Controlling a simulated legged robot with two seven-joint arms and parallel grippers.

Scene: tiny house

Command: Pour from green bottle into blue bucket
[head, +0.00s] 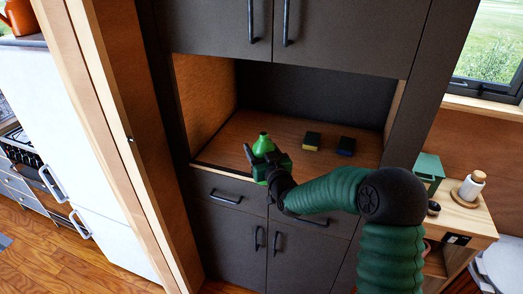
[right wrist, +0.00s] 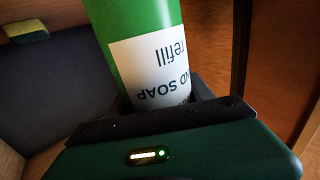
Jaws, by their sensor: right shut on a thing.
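The green bottle (head: 263,144) stands roughly upright at the front of the cabinet's open shelf in the head view. In the right wrist view the green bottle (right wrist: 130,35) fills the middle, with a white label reading "refill" and "hand soap" in part. My right gripper (head: 268,163) is shut around the lower part of the bottle; its jaws (right wrist: 160,105) also show in the right wrist view. I cannot tell whether the bottle's base touches the shelf. No blue bucket is in either view. My left gripper is not in view.
The wooden shelf (head: 215,150) holds two sponges, one dark and yellow (head: 312,141) and one dark and blue (head: 346,146). Cabinet walls bound the niche. At right a wooden side table (head: 455,218) holds a green box (head: 429,168) and a white bottle (head: 472,186).

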